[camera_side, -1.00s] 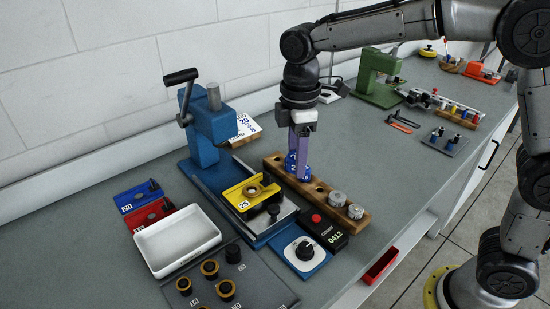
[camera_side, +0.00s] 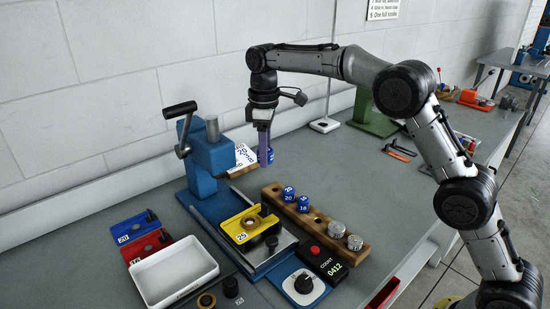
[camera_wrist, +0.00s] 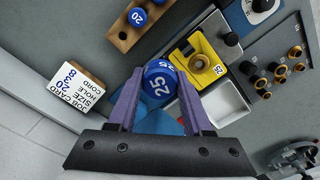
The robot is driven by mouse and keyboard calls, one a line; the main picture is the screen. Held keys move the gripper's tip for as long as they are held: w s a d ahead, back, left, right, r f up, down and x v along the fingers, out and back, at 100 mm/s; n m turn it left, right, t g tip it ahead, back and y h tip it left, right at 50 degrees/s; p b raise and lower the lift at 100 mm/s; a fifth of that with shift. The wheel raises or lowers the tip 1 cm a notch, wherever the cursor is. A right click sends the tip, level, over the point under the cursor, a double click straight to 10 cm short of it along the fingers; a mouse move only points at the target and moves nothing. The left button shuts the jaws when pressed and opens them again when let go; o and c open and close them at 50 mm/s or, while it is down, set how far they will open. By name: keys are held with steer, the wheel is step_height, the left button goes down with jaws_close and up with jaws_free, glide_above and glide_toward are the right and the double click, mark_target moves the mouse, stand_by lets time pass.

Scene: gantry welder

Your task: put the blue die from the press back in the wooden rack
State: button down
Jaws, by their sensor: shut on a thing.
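My gripper (camera_side: 266,162) is raised over the far left end of the wooden rack, near the job card. In the wrist view, my gripper (camera_wrist: 161,88) is shut on a blue die (camera_wrist: 158,80) marked 25. In the side view the held die (camera_side: 271,155) is partly hidden by a purple finger. The wooden rack (camera_side: 330,222) holds two blue dies, marked 20 (camera_side: 288,193) and 16 (camera_side: 303,204), at its left end; an empty hole shows near its middle. The blue press (camera_side: 210,155) stands left of the rack, with its yellow holder (camera_side: 236,231), marked 25, on the bed.
A white tray (camera_side: 172,277), a counter box (camera_side: 325,262) and a dial (camera_side: 304,284) are at the front.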

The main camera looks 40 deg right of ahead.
steer(key=shift+m, duration=0.8)
steer(key=shift+w+d+f, duration=0.8)
steer(key=shift+d+f, duration=0.45)
steer(key=shift+f, duration=1.15)
steer(key=shift+w+d+f, duration=0.85)
steer(key=shift+d+f, duration=0.35)
steer(key=shift+f, duration=1.15)
steer(key=shift+w+d+f, duration=0.8)
steer(key=shift+d+f, duration=0.45)
steer(key=shift+f, duration=1.15)
steer(key=shift+f, duration=0.55)
steer(key=shift+c, duration=1.2)
jaws_free()
steer(key=shift+f, duration=0.1)
